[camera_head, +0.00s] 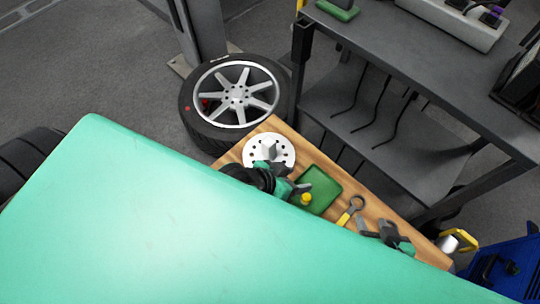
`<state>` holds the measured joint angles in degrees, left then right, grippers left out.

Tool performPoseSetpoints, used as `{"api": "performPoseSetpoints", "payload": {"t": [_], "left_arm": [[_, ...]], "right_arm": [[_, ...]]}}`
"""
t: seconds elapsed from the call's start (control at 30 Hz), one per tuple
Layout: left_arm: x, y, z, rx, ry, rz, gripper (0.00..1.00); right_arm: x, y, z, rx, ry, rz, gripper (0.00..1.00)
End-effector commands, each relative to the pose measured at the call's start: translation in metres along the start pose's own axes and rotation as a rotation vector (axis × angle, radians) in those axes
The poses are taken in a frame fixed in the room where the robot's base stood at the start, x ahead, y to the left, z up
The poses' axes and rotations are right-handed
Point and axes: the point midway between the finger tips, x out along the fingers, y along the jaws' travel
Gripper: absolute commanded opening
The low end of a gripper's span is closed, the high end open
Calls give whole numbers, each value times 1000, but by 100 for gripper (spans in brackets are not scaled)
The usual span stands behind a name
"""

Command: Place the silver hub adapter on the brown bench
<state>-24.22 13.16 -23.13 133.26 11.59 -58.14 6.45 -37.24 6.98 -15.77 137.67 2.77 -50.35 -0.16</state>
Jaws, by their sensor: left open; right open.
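The silver hub adapter (283,148) is a pale round disc with dark holes and a raised grey centre. It appears over the far left corner of the brown bench (274,125); whether it rests flat there is hard to tell. My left gripper (268,166), black and teal, is open at the adapter's near side and overlaps its near edge. Contact between them cannot be made out. My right gripper (382,232) is open over the bench's right part, close to a yellow-handled wrench (352,210). My teal body hides the near side of the bench.
A green tray (322,188) and a yellow knob-like part (306,199) are right of my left gripper. A wheel with tyre (236,94) is beyond the bench corner. A dark shelf unit (385,140) stands behind the bench. A blue object (510,268) is at the lower right.

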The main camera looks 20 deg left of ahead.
Motion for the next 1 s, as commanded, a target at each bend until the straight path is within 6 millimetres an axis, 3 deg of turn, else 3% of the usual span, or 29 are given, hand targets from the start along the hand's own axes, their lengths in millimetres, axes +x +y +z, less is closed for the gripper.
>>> {"api": "performPoseSetpoints", "payload": {"t": [0.1,0.3,1.0], "left_arm": [[-19,-13,13,-11,41,-83,54],[-39,-30,24,3,67,-176,54],[-42,-32,26,8,70,-188,54]], "right_arm": [[0,0,0,0,0,0,44],[0,0,0,0,0,0,44],[0,1,1,4,-2,3,44]]}}
